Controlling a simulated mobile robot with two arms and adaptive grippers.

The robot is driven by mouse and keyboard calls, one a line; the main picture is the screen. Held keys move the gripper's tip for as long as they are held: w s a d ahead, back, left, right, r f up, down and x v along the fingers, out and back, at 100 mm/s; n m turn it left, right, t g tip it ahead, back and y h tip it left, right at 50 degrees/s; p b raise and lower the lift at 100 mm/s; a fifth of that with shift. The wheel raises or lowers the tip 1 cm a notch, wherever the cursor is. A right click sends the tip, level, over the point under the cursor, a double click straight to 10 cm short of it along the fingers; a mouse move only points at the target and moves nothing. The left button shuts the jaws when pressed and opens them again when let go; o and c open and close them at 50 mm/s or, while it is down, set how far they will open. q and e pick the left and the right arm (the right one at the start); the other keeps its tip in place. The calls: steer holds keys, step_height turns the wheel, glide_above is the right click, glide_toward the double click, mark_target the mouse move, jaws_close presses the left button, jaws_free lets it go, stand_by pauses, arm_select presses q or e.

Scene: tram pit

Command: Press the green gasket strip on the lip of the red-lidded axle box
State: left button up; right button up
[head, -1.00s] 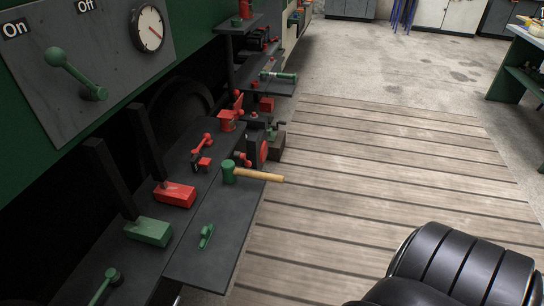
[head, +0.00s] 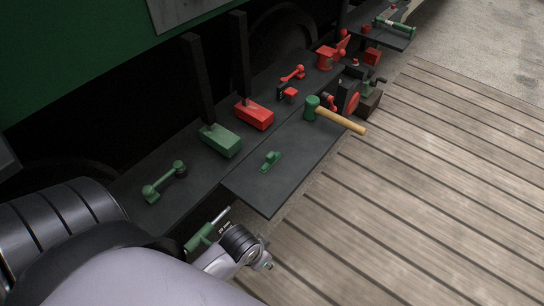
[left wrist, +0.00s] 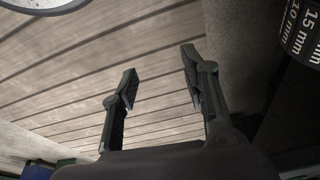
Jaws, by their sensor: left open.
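My left gripper (left wrist: 160,72) is open and empty in the left wrist view, its two dark fingers apart over the planks. In the head view my left arm comes in at the lower left; its fingers cannot be made out there. A dark block with a round red face (head: 350,102) stands at the shelf's right edge. A red box with a raised red part (head: 325,58) stands behind it. I cannot tell whether either is the axle box. A small green piece (head: 270,161) lies on the front shelf; I cannot tell if it is the gasket strip. My right gripper is not in view.
A hammer with a green head (head: 330,114) overhangs the shelf (head: 265,192). Green (head: 220,140) and red (head: 254,115) blocks with tall black bars stand behind. A green dumbbell-shaped part (head: 164,181) lies left. A marked dark cylinder (left wrist: 303,30) is at the wrist view's upper right. The plank floor is clear.

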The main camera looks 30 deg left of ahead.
arm_select(q)
steer(key=w+d+r+m+h, duration=0.1)
steer(key=w+d+r+m, duration=0.15)
steer(key=w+r, duration=0.9)
steer(key=w+a+r, duration=0.2)
steer(key=w+a+r+g, duration=0.1)
steer(key=w+r, duration=0.1)
steer(key=w, duration=0.1)
steer(key=w+a+r+g+b, duration=0.1)
steer(key=w+a+r, duration=0.1)
steer(key=shift+w+a+n+y, duration=0.25)
steer(key=shift+a+y, duration=0.05)
steer(key=shift+y, duration=0.1)
steer(key=w+a+r+n+g, duration=0.1)
steer(key=w+a+r+n, duration=0.3)
steer(key=a+r, duration=0.65)
glide_toward(270, 155)
steer(key=shift+m+y, duration=0.3)
steer(key=shift+m, duration=0.1)
steer(key=f, duration=0.4)
steer(key=w+f, duration=0.1)
steer(key=shift+f, duration=0.4)
steer(key=shift+s+d+f+b, duration=0.15)
steer(key=shift+s+f, duration=0.05)
steer(key=shift+f, duration=1.15)
steer(key=shift+s+d+f+b, duration=0.1)
steer(key=shift+s+f+b, duration=0.05)
steer(key=shift+f, duration=1.2)
steer(key=shift+c, duration=0.2)
